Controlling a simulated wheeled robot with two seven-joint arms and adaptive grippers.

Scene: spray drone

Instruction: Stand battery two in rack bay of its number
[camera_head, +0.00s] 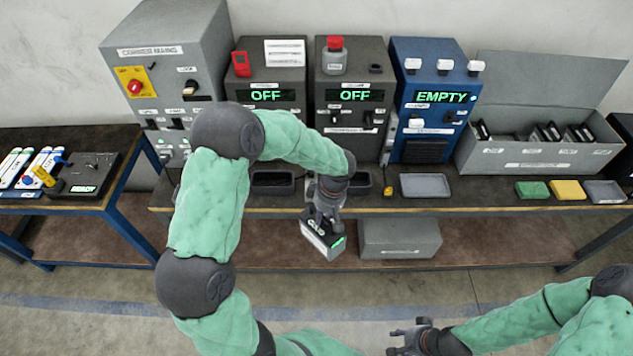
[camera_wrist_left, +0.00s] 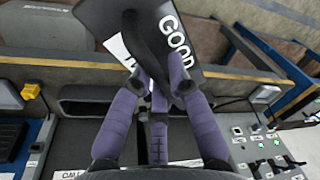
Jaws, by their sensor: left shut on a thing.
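A dark-and-white battery (camera_head: 322,238) hangs in my left gripper (camera_head: 326,210), in front of the bench's front edge and tilted. In the left wrist view, its dark face (camera_wrist_left: 190,35) reads "GOOD", and the gripper fingers (camera_wrist_left: 158,85) are shut on its handle. I cannot read a number on it. An open grey case (camera_head: 535,155) at the back right holds several dark batteries or slots; its labels are too small to read, and I cannot tell whether it is the rack. My right gripper (camera_head: 402,338) is low at the front, empty, its fingers apart.
Two grey machines reading "OFF" (camera_head: 268,97) and a blue one reading "EMPTY" (camera_head: 440,98) stand on the bench. Dark trays (camera_head: 272,183) and a grey tray (camera_head: 425,186) lie before them. Green, yellow and grey pads (camera_head: 568,190) lie right. A side table (camera_head: 60,195) stands left.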

